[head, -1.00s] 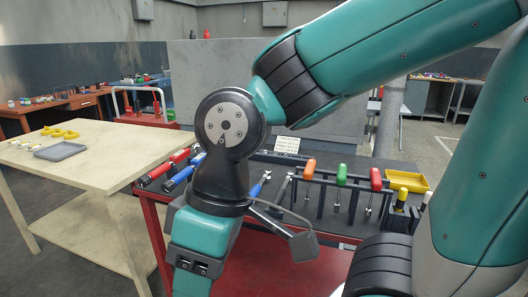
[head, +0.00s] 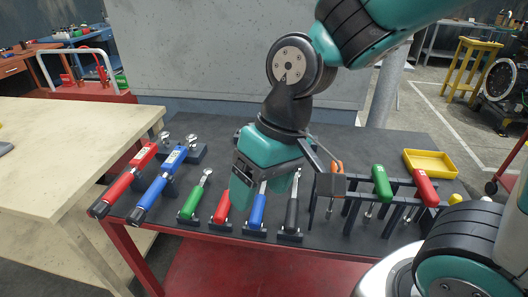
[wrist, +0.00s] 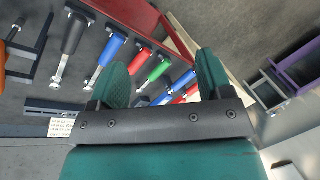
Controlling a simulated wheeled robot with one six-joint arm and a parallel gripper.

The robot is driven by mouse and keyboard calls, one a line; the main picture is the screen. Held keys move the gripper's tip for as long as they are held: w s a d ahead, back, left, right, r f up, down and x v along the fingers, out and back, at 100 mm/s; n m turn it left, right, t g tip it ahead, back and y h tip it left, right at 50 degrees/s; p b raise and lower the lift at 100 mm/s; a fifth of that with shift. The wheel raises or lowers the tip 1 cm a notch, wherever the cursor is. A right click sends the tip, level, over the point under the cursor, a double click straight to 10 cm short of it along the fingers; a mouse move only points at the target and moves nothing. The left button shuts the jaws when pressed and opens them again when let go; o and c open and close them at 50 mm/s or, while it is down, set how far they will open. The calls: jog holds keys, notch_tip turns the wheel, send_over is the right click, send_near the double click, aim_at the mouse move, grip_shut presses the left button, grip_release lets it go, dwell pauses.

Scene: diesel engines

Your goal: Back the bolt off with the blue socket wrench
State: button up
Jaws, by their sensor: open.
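A blue-handled wrench (head: 257,211) lies in a holder on the dark bench top, between a red-handled and a black-handled one. In the wrist view its blue handle (wrist: 112,48) and silver shaft lie up and left of my fingers. A larger blue wrench (head: 160,186) with a small display lies farther left in the head view. My gripper (wrist: 161,80) is open and empty above the bench; my own wrist hides part of it in the head view. No bolt can be made out.
A green-handled (head: 195,195) and a black-handled wrench (head: 292,212) lie in the same row. Upright-handled tools hang in a rack (head: 362,200) to the right, near a yellow tray (head: 430,157). A pale wooden table (head: 60,140) stands left. A round machine (head: 502,80) stands far right.

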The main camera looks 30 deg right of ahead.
jog(key=w+d+f+m+h+p, duration=0.1)
jog(key=w+m+p, duration=0.4)
jog(key=w, duration=0.2)
jog(key=m+h+p, duration=0.3)
jog(key=m+p, duration=0.2)
jog(key=m, duration=0.1)
send_over(257, 207)
notch_tip(257, 207, down, 8)
notch_tip(257, 207, down, 11)
jog(key=b, duration=0.9)
grip_shut()
jog(key=shift+r+p, duration=2.05)
jog(key=shift+r, duration=0.45)
